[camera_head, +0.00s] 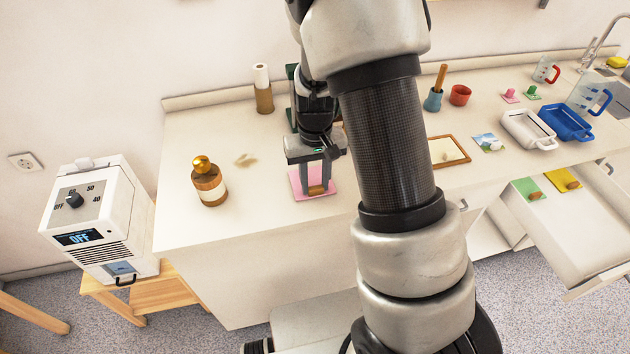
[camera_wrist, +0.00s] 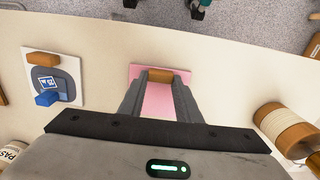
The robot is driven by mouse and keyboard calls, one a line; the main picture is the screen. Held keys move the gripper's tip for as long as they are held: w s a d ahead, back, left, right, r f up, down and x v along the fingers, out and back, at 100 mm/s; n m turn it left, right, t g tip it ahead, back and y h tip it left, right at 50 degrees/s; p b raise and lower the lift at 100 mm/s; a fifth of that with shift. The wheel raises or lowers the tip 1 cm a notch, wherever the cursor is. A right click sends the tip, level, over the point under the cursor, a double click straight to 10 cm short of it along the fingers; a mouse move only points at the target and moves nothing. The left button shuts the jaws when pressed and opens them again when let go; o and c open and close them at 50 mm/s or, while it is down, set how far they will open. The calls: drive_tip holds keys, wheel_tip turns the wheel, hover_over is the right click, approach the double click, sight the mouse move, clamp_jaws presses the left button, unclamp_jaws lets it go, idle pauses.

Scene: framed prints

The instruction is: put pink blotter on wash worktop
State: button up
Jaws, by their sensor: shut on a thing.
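The pink blotter (camera_head: 301,186) is a flat pink pad with a small wooden grip, at the front part of the long cream worktop (camera_head: 250,218). My gripper (camera_head: 317,184) points down and is shut on the blotter's wooden grip. In the wrist view the pink blotter (camera_wrist: 158,103) lies between and under my fingers (camera_wrist: 163,82), with the grip at their tips. I cannot tell whether the pad touches the worktop or hangs just above it. The worktop runs right to a sink (camera_head: 620,98); my arm hides part of its middle.
A gold-capped brown bottle (camera_head: 208,186) stands left of the blotter. A wooden-framed piece (camera_head: 448,151) and a small print (camera_head: 488,142) lie right of my arm. White (camera_head: 527,130) and blue (camera_head: 566,122) trays stand farther right. An open drawer (camera_head: 580,215) holds green and yellow blotters.

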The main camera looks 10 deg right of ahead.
drive_tip(key=o, duration=0.6)
drive_tip(key=shift+f, duration=0.15)
drive_tip(key=o, duration=0.4)
wheel_tip(320, 180, up, 12)
drive_tip(key=p, duration=0.1)
drive_tip(key=s+r+t, duration=0.2)
drive_tip(key=s+r, duration=0.3)
drive_tip(key=s, duration=0.1)
drive_tip(key=s+r+t, duration=0.1)
drive_tip(key=s+r, duration=0.5)
drive_tip(key=s+r+t, duration=0.2)
drive_tip(key=s+r, duration=0.4)
drive_tip(key=shift+s+r+t, duration=0.1)
drive_tip(key=shift+s+t, duration=0.1)
drive_tip(key=shift+t, duration=0.1)
